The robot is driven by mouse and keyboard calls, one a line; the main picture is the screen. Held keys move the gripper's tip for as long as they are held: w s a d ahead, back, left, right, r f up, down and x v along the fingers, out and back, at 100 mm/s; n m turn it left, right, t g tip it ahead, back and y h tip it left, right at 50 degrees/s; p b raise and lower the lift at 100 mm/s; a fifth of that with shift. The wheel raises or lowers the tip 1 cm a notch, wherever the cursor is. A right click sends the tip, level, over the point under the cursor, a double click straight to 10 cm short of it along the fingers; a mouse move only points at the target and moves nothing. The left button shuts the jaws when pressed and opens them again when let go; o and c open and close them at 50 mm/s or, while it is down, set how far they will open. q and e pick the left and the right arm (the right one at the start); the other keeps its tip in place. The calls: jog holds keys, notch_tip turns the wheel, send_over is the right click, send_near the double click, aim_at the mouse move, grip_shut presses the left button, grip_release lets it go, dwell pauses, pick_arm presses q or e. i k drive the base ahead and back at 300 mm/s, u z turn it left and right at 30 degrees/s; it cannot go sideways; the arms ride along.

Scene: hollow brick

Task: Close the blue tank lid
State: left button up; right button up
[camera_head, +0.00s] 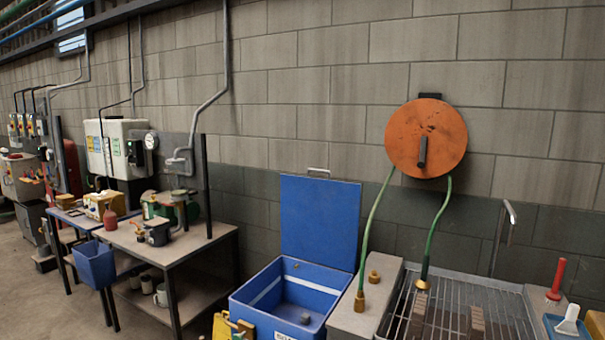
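A blue tank (300,300) stands low in the middle of the camera_head view, near the block wall. Its lid (320,222) is open and stands upright at the tank's back edge. A metal handle (318,171) sits on the lid's top edge. The tank's inside shows, with a pale stripe along its walls. The tank's front bottom is cut off by the picture edge. Neither of my grippers is in this view.
A grated sink bench (455,312) stands right of the tank, below an orange hose reel (426,138) with green hoses. A workbench (160,243) with tools and a small blue bin (95,264) stand at left.

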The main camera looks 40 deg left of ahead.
aim_at(320, 217)
jog(key=u, duration=1.4)
